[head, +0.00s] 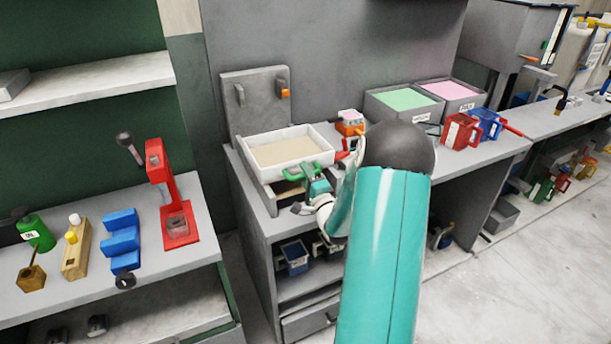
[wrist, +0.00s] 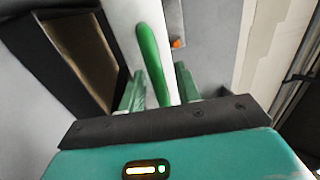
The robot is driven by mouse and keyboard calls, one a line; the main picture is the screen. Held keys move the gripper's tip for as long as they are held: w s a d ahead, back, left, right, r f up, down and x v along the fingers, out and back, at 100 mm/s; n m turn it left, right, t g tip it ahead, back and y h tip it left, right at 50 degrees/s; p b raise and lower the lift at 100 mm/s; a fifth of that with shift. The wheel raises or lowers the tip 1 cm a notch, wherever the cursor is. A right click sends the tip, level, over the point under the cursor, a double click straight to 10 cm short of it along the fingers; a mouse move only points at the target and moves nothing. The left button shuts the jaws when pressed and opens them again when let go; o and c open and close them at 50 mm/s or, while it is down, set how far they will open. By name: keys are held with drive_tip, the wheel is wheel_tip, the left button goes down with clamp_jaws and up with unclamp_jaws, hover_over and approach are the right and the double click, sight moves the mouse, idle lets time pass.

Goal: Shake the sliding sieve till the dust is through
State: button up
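The sliding sieve (head: 328,136) is a white rectangular tray with pale beige dust (head: 285,151) in it, resting on a grey stand on the bench. Its green handle (head: 292,172) is on the near side; in the wrist view the handle (wrist: 152,62) runs between my two fingers. My gripper (head: 312,184) is at the handle. In the wrist view my gripper (wrist: 160,92) has its fingers apart on either side of the handle, with a visible gap beside it. The sieve's underside is hidden.
A grey upright panel (head: 256,100) stands behind the sieve. A red press (head: 160,175) stands on the left bench. A dark-framed opening (wrist: 90,55) shows left of my fingers.

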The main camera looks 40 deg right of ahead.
drive_tip(key=shift+c, duration=0.2)
clamp_jaws()
drive_tip(key=x, duration=0.2)
drive_tip(key=f+x, duration=0.1)
drive_tip(key=x, duration=0.5)
drive_tip(key=shift+w+d+f, duration=0.15)
drive_tip(key=shift+w+f, duration=0.05)
drive_tip(key=shift+o, duration=0.2)
unclamp_jaws()
drive_tip(key=shift+w+d+f, duration=0.1)
drive_tip(key=shift+w+f, duration=0.1)
drive_tip(key=shift+w, duration=0.05)
drive_tip(key=shift+s+r, duration=0.15)
drive_tip(key=shift+s, duration=0.05)
drive_tip(key=v, duration=1.4)
drive_tip(key=shift+w, duration=0.1)
